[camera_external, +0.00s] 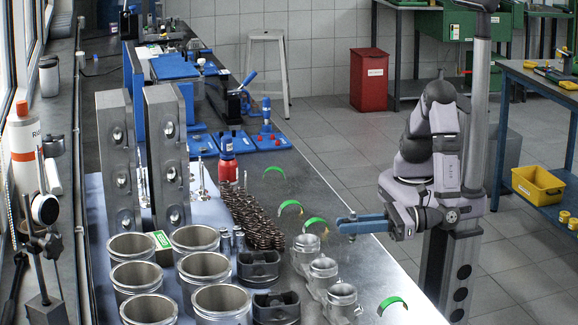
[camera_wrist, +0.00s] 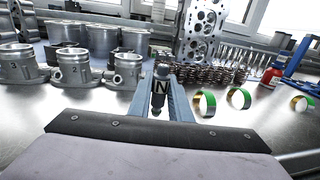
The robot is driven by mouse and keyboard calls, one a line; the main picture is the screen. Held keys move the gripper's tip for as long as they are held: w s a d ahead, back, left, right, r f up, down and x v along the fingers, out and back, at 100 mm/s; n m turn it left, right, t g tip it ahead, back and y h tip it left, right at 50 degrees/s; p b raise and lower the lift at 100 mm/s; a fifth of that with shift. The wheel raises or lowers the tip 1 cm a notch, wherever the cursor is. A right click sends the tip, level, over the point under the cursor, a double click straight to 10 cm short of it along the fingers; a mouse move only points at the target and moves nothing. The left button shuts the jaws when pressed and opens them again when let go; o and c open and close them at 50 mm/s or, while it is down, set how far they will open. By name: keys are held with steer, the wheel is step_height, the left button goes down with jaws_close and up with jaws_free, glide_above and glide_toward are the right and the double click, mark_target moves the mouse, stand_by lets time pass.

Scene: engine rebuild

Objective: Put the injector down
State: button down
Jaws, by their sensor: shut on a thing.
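My gripper (camera_external: 345,224) reaches in from the right, over the bench's right edge, its blue fingers pointing left. The injector looks roughly upright between the fingers.
Green-backed bearing shells (camera_external: 316,224) stand close to the fingertips. Many valve springs (camera_external: 256,220) lie farther left. Bare metal bench (camera_external: 345,262) shows around the gripper.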

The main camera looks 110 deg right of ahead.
steer(key=shift+f, duration=0.7)
steer(key=shift+f, duration=0.2)
steer(key=c, duration=1.6)
jaws_free()
steer(key=shift+c, duration=0.2)
steer(key=shift+r, duration=0.1)
steer(key=shift+r, duration=0.2)
steer(key=shift+s+f, duration=0.15)
steer(key=shift+s, duration=0.2)
steer(key=s+a+b, duration=0.1)
steer(key=s+b, duration=0.1)
steer(key=s, duration=0.9)
steer(key=shift+a, duration=0.4)
